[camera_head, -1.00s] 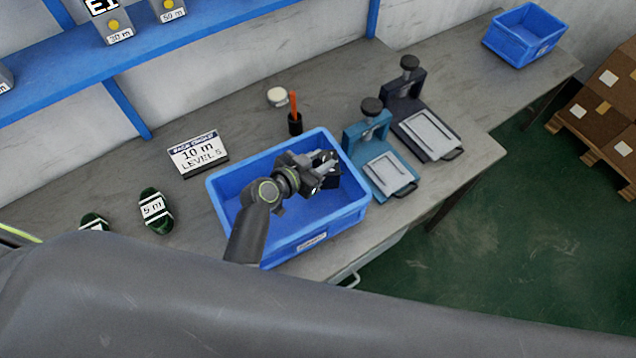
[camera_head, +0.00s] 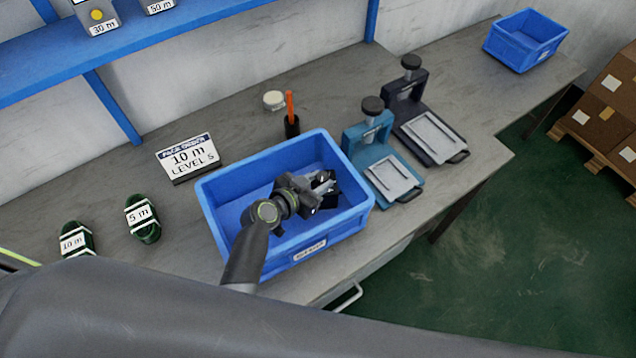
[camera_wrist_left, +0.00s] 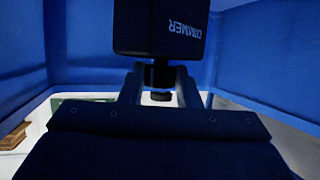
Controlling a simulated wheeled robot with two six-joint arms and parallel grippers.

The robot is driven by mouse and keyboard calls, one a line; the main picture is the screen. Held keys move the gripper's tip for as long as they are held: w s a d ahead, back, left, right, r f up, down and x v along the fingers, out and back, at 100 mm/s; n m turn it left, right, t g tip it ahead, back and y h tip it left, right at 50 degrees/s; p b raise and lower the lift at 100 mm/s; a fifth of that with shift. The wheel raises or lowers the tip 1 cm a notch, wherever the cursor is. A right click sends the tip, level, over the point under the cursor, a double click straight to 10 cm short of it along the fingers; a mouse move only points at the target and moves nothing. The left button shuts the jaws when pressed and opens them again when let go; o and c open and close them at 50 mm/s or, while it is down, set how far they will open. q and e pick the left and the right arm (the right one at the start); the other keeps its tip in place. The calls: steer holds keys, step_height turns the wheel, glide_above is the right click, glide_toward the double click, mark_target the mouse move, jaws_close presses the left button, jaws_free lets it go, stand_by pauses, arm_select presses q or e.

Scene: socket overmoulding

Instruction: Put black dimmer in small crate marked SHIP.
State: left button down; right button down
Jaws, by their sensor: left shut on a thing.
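The black dimmer (camera_wrist_left: 160,28) fills the top of the left wrist view, its DIMMER lettering upside down. My left gripper (camera_wrist_left: 160,85) is shut on a narrow part at its near end. In the head view my left gripper (camera_head: 322,184) is inside the near blue crate (camera_head: 217,222), towards its right side. The dimmer is a small dark shape at the fingers there. Blue walls surround it in the wrist view; whether it touches the floor I cannot tell. The crate's front label is too small to read. My right gripper is not in view.
A teal press (camera_head: 368,140) and a dark press (camera_head: 407,100) stand right of the crate. A second blue crate (camera_head: 500,47) sits far right.

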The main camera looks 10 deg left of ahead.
arm_select(q)
steer(key=shift+f, duration=0.15)
steer(key=c, duration=1.1)
jaws_free()
steer(key=shift+r, duration=0.25)
steer(key=shift+b+v, duration=0.8)
steer(key=shift+v, duration=2.95)
